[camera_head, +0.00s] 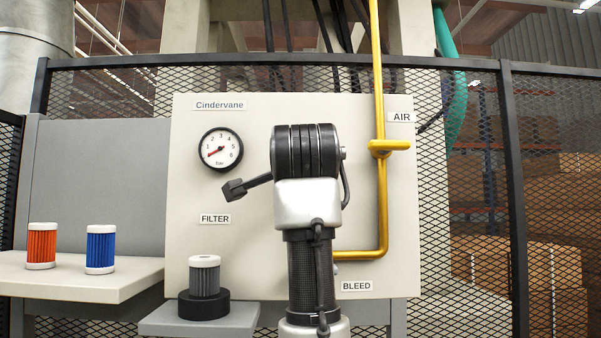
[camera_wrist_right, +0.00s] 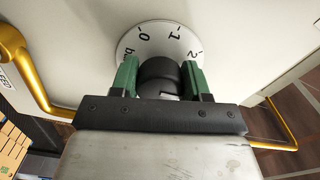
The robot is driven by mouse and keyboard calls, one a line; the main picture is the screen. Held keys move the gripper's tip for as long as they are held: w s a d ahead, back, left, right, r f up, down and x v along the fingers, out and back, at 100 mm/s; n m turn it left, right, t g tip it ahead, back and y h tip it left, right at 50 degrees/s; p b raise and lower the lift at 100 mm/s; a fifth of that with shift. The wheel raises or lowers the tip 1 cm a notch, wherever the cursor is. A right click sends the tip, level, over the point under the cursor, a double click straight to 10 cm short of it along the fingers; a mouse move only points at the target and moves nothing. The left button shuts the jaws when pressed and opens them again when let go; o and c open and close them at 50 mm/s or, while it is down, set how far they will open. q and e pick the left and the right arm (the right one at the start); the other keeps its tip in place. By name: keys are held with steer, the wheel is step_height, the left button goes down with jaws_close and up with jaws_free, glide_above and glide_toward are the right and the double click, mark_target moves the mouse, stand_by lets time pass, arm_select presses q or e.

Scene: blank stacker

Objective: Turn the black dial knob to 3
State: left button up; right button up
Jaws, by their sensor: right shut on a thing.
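The black dial knob (camera_wrist_right: 160,72) shows in the right wrist view in front of a round white dial plate (camera_wrist_right: 130,42). The plate's marks 0, 1 and 2 and part of a lettering are visible; mark 3 is not in sight. My right gripper (camera_wrist_right: 161,80) is shut on the knob, one green-padded finger on each side. A short white line shows on the knob's near face, but I cannot tell which mark it points to. In the head view my right arm hides the knob and dial. My left gripper is not in view.
On the cream panel (camera_head: 390,230), a round gauge (camera_head: 220,150) has its red needle pointing lower left. A yellow pipe (camera_head: 382,210) with a handle runs down the right. A grey filter (camera_head: 204,275) stands below; orange (camera_head: 41,247) and blue (camera_head: 101,250) filters stand on the left shelf.

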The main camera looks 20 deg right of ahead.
steer(key=shift+f+m, duration=0.1)
steer(key=shift+m, duration=0.4)
steer(key=o, duration=0.5)
steer(key=shift+c, duration=0.2)
steer(key=o, duration=0.5)
steer(key=shift+s, duration=0.1)
steer(key=shift+c, duration=0.2)
steer(key=shift+d, duration=0.1)
